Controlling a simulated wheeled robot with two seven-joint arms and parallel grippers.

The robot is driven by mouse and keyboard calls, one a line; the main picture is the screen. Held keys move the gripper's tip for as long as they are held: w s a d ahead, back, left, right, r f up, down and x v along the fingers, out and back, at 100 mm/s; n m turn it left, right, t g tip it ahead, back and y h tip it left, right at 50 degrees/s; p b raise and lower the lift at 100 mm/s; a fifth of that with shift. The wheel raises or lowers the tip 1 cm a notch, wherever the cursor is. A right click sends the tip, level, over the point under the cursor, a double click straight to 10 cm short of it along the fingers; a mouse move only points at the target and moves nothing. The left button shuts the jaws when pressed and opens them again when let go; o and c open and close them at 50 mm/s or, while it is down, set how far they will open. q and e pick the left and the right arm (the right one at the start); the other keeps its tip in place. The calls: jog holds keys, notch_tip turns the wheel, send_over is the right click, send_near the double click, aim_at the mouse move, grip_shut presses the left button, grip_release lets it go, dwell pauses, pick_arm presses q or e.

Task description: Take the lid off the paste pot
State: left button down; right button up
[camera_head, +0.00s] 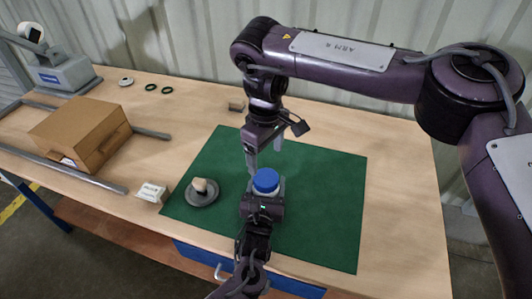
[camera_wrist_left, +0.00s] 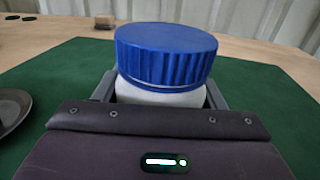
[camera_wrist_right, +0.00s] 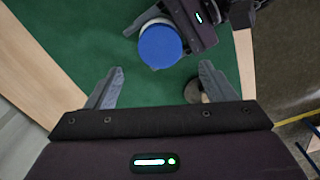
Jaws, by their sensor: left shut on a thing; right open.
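The paste pot (camera_wrist_left: 160,95) is white and stands upright on the green mat (camera_head: 325,225). Its ribbed blue lid (camera_head: 266,180) sits on top, and the lid also shows in the left wrist view (camera_wrist_left: 165,55) and the right wrist view (camera_wrist_right: 160,46). My left gripper (camera_head: 265,196) is shut on the white body of the pot, below the lid. My right gripper (camera_head: 264,160) is open and empty, above and behind the lid; its two fingers (camera_wrist_right: 160,85) point down with the lid beyond them. The pot's lower part is hidden by my left gripper.
A grey dish (camera_head: 203,197) with a brush-like thing (camera_head: 200,185) lies left of the pot. A white label block (camera_head: 152,192), a cardboard box (camera_head: 80,133), metal rails, dark rings (camera_head: 151,87) and a small brown block (camera_head: 236,106) lie farther left or back. The mat's right side is clear.

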aim_at(266, 177)
jog(key=shift+f, duration=0.25)
notch_tip(266, 177, down, 8)
jog(key=shift+r, duration=0.25)
jog(key=shift+c, duration=0.3)
